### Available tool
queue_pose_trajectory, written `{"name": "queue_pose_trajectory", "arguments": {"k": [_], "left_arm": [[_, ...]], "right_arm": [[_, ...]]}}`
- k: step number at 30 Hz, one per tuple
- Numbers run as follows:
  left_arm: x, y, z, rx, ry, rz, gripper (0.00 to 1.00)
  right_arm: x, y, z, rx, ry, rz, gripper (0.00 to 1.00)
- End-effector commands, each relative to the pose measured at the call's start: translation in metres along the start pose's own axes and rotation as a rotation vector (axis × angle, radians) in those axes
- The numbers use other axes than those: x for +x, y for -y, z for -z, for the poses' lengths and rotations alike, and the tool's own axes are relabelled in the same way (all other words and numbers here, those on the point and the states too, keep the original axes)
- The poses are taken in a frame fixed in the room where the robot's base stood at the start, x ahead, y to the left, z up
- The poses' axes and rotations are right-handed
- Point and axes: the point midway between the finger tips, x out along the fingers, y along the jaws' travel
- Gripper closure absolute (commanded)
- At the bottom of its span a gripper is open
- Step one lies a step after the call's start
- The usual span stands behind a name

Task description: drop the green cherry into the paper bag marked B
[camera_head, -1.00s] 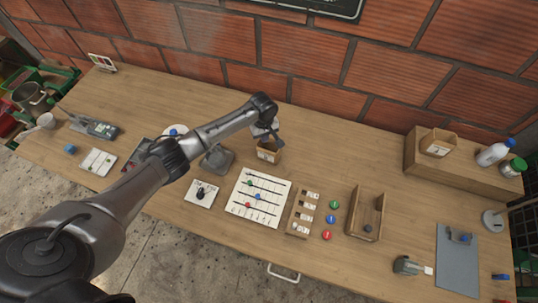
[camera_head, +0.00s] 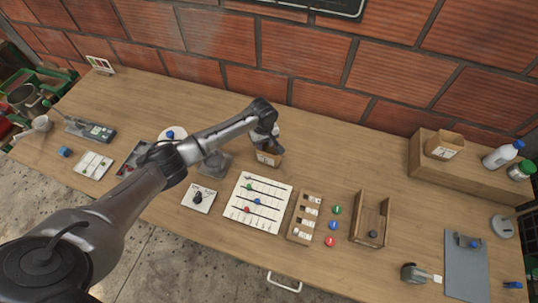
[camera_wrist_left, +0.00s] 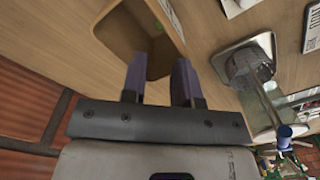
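A small brown paper bag (camera_head: 268,159) with a white label stands on the bench near the wall; the letter is too small to read. My left gripper (camera_head: 270,147) is right above its mouth. In the left wrist view the two dark fingers (camera_wrist_left: 160,75) are apart with nothing visible between them, pointing at the open bag (camera_wrist_left: 112,22). My right gripper is in neither view.
A second labelled paper bag (camera_head: 444,146) stands on the wooden riser (camera_head: 480,171) at right. A grey scale-like device (camera_head: 216,164) sits left of the nearer bag. A white board with coloured beads (camera_head: 257,203) and a wooden rack (camera_head: 303,217) lie in front.

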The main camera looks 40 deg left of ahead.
Motion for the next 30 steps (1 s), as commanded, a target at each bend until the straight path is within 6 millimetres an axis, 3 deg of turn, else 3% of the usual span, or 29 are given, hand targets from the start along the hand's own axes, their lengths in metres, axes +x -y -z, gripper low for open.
{"name": "queue_pose_trajectory", "arguments": {"k": [7,11,24,30], "left_arm": [[-0.001,0.0,0.0,0.0,0.0,0.0,0.72],[-0.012,-0.001,0.0,0.0,0.0,-0.003,0.72],[-0.094,-0.001,0.0,0.001,-0.001,-0.003,0.72],[-0.122,-0.001,0.0,0.001,-0.001,-0.002,0.72]], "right_arm": [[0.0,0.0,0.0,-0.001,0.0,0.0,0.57],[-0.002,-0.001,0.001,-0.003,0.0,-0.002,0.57],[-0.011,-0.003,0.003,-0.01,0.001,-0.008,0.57],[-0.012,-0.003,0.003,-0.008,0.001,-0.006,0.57]]}}
